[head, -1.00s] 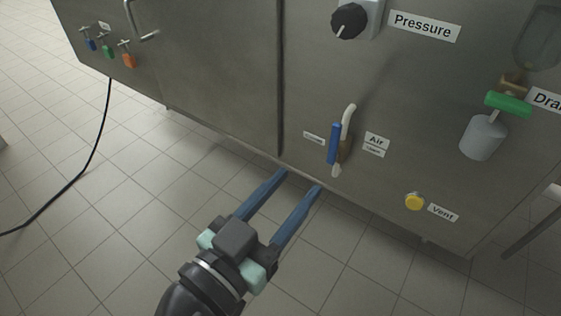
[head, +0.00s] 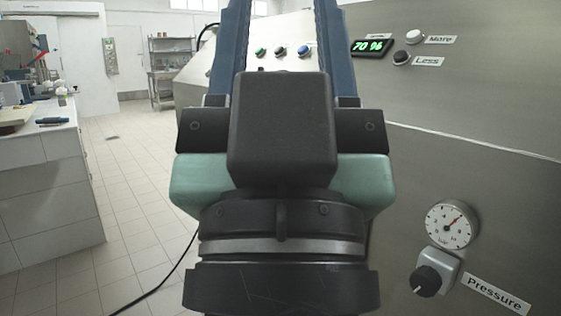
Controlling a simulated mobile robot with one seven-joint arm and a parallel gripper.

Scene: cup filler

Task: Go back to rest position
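My gripper (head: 288,10) fills the middle of the head view, close to the camera and pointing up and away. Its two blue fingers stand wide apart and their tips run out of the top of the frame. No object shows in the visible part of the gap between them. Behind it on the right is the steel machine (head: 476,110), with a green display (head: 371,46) reading 70 %, the More button (head: 414,37), the Less button (head: 402,58), a pressure gauge (head: 450,225) and the black Pressure knob (head: 427,281).
A white-tiled counter (head: 45,185) with items on top stands at the left. Tiled floor (head: 135,215) lies open between counter and machine, with a black cable (head: 160,285) on it. A metal shelf (head: 170,65) stands at the back.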

